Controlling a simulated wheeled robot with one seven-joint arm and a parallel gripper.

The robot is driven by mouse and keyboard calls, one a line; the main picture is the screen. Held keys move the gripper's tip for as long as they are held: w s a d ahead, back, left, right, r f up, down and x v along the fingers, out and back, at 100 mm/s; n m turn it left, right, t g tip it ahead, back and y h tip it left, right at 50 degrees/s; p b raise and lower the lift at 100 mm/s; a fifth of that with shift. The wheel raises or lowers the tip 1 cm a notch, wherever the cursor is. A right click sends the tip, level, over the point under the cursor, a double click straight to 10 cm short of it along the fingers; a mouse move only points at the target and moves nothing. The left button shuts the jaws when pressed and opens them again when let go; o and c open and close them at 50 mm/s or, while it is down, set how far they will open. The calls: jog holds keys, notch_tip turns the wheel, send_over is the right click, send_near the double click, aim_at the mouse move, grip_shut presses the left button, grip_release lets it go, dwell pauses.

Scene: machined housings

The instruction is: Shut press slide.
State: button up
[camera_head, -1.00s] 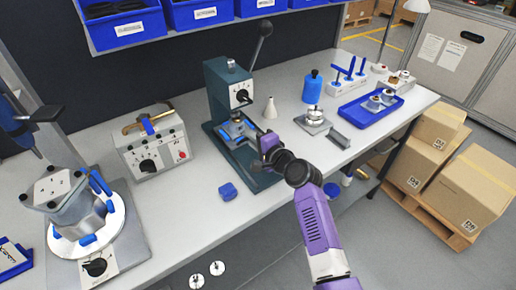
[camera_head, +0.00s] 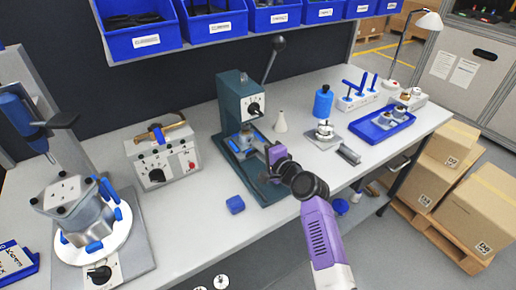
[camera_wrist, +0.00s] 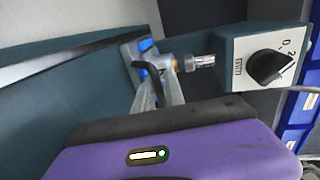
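The press (camera_head: 232,100) is a dark green stand with a dial head, a lever on top and a flat base. Its slide (camera_head: 240,149), with blue parts and a small metallic piece on it, lies low on the base under the head. My gripper (camera_head: 266,152) is at the front right of the slide, low over the base. A black curved bar (camera_wrist: 150,68) shows at the fingertips. Contact and finger gap are unclear.
A control box (camera_head: 163,158) and a round fixture with a housing (camera_head: 78,212) stand left. A blue block (camera_head: 235,204) lies in front of the press.

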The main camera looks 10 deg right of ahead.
jog(key=v, duration=0.7)
jog(key=shift+s+d, duration=0.1)
jog(key=shift+s, duration=0.2)
jog(key=shift+r, duration=0.1)
